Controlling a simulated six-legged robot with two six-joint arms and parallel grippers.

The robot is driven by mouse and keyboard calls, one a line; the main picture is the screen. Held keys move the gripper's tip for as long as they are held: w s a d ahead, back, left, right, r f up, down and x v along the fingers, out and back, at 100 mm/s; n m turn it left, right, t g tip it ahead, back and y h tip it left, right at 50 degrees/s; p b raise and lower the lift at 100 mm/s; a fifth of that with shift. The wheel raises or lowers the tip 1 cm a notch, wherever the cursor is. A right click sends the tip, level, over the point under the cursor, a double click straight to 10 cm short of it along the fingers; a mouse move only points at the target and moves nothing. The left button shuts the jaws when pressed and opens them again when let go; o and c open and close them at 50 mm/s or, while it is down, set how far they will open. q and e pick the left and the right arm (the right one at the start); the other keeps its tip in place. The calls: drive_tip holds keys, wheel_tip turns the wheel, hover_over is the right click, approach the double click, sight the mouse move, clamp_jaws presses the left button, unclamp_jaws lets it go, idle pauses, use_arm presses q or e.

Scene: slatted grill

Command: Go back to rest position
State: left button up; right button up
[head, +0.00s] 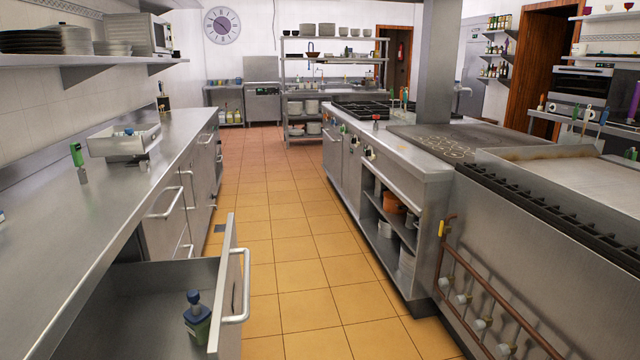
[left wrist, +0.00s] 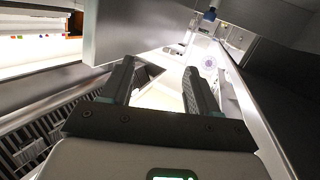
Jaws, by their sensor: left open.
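My left gripper (left wrist: 160,72) shows in the left wrist view with its two dark fingers spread apart. Nothing is between the fingers, so it is open and empty. Neither gripper shows in the head view, and my right gripper is in no view.
An open drawer (head: 233,262) sticks out at the lower left, holding a dark bottle with a blue top (head: 197,318). The tiled aisle (head: 285,235) is clear; a grill (head: 560,240) stands right.

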use_arm(q)
drive_tip(key=s+d+f+n+g+b, duration=0.1)
drive_tip(key=s+d+f+g+b, duration=0.2)
drive_tip(key=f, duration=0.6)
drive_tip(key=s+d+f+n+g+b, duration=0.15)
drive_tip(key=d+f+b, duration=0.3)
drive_tip(key=f, duration=0.45)
drive_tip(key=s+d+f+g+b, duration=0.1)
drive_tip(key=d+f+g+b, duration=0.3)
drive_tip(key=f, duration=0.6)
drive_tip(key=s+d+f+g+b, duration=0.3)
drive_tip(key=s+d+f, duration=0.2)
drive_tip(key=s+f, duration=0.3)
drive_tip(key=s+d+f+g+b, duration=0.4)
drive_tip(key=s+d+f, duration=0.2)
drive_tip(key=s+f, duration=0.25)
wheel_tip(320, 180, up, 30)
drive_tip(key=p, duration=3)
drive_tip(key=shift+s+h, duration=0.3)
drive_tip(key=shift+s, duration=0.05)
